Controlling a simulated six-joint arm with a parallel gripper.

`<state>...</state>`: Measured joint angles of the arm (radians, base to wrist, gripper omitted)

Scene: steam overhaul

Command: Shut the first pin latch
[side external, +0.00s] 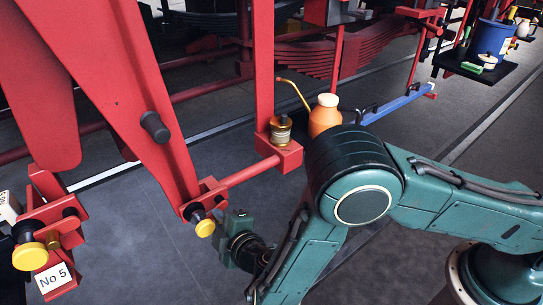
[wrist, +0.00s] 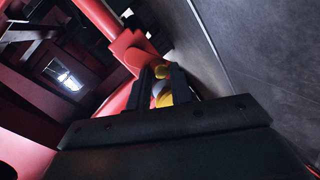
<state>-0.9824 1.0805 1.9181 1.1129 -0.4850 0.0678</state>
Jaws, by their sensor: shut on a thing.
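A pin latch with a yellow knob (side external: 205,228) and a dark collar sits on the red forked joint, where the sloping red link meets the red rod. My gripper (side external: 222,229) is just right of this knob in the side external view, its fingers small and hard to make out. In the wrist view, my gripper (wrist: 164,88) has its two dark fingers on either side of the yellow knob (wrist: 164,98), shut on it. The far side of the latch and the pin's depth are hidden. A second yellow-knobbed latch (side external: 30,256) is at lower left, by the "No 5" tag.
A brass-lidded pot (side external: 281,131) and an orange oil can (side external: 325,113) stand above the red rod (side external: 247,173), close to my arm. A blue bar (side external: 397,104) and a black shelf with a blue bucket (side external: 490,42) are farther right. The grey floor below is open.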

